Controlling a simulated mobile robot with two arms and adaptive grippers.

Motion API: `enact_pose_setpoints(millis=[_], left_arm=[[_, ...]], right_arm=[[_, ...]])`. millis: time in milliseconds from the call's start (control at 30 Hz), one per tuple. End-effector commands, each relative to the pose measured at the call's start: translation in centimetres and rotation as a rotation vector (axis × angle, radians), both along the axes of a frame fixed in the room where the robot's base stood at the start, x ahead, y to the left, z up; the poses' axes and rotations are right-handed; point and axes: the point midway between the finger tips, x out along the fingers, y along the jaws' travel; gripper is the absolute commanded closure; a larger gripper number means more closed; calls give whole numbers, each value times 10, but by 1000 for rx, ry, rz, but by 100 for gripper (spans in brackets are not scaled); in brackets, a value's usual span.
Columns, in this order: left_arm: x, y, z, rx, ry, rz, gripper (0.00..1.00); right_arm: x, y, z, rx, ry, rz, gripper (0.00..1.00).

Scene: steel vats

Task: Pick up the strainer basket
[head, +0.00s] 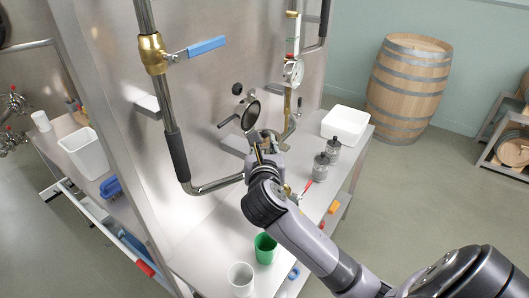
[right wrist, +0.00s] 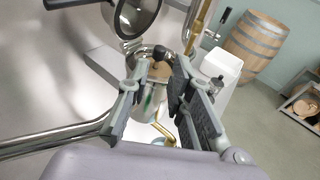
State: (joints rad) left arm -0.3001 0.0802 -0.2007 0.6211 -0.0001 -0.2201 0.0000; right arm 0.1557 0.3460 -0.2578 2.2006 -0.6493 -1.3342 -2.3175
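In the head view, a round steel lid (head: 250,113) stands swung open at the vat wall, with the strainer housing below it mostly hidden by my right gripper (head: 260,146). In the right wrist view the lid (right wrist: 136,16) is at the top, and the steel housing (right wrist: 149,104) shows between the fingers. A tan-brown surface and a dark knob show at its mouth; I cannot tell whether they are the strainer basket. My right gripper (right wrist: 160,78) is open, its fingers apart on either side of the mouth. I cannot tell whether they touch it. My left gripper is out of view.
A white bin (head: 345,124) and two steel canisters (head: 320,168) (head: 333,149) stand on the bench right of my gripper. A green cup (head: 265,248) and a white cup (head: 241,279) stand at the front. A steel pipe (head: 176,158) runs close on the left.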

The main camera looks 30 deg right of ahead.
Motion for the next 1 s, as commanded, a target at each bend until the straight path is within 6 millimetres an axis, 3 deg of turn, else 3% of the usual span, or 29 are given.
enact_pose_setpoints(millis=[100, 367, 700, 1000], left_arm=[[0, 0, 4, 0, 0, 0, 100], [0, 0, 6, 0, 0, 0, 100], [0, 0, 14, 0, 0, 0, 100], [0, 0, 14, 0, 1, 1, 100]], right_arm=[[16, -11, -3, -1, 2, -2, 80], [32, -21, -7, 1, 0, 0, 80], [70, -47, -17, 2, 0, -1, 80], [74, -49, -18, 2, 0, 1, 80]])
